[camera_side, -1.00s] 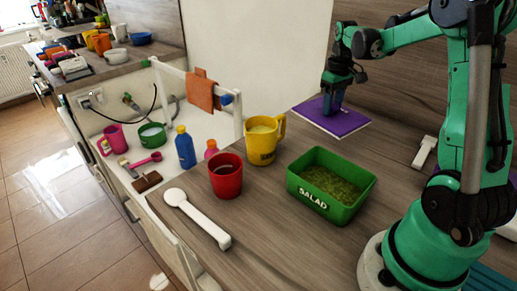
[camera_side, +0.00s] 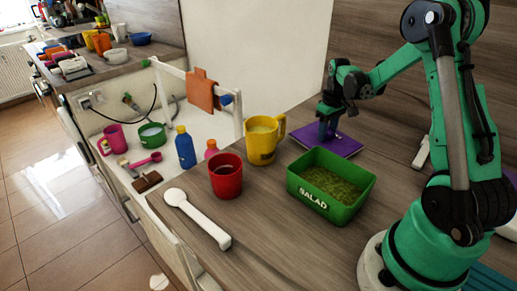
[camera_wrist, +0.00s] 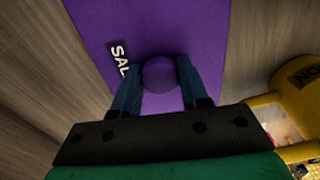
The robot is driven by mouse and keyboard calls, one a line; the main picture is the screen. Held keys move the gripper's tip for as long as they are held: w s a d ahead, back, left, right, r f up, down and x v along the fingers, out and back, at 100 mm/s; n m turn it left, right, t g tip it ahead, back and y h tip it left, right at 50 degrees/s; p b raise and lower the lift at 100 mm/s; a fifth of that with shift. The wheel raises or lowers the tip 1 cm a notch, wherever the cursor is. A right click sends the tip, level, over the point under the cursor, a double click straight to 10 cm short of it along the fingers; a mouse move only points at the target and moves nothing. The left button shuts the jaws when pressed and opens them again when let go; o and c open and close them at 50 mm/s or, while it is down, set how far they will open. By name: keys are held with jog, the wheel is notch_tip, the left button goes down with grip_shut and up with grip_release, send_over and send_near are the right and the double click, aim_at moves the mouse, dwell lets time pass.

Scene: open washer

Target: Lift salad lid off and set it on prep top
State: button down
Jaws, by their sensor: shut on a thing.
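The salad lid (camera_side: 345,146) is a flat purple plate with a round purple knob (camera_wrist: 160,74) and white lettering. It is level at the wood counter surface behind the salad box, close to the wall and apart from the box; its contact with the counter looks likely, but its underside is hidden. My gripper (camera_side: 326,134) is over the lid, with its blue fingers shut on the knob; the wrist view shows one finger on each side of it. The green salad box (camera_side: 334,205), labelled SALAD, stands uncovered with green contents in it.
A yellow mug (camera_side: 261,142) stands left of the lid, also close in the wrist view (camera_wrist: 300,100). Counter front of the box is clear.

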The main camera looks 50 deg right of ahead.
jog(key=shift+f, duration=0.55)
jog(key=shift+c, duration=1.1)
grip_release()
jog(key=c, duration=0.4)
notch_tip(320, 180, up, 9)
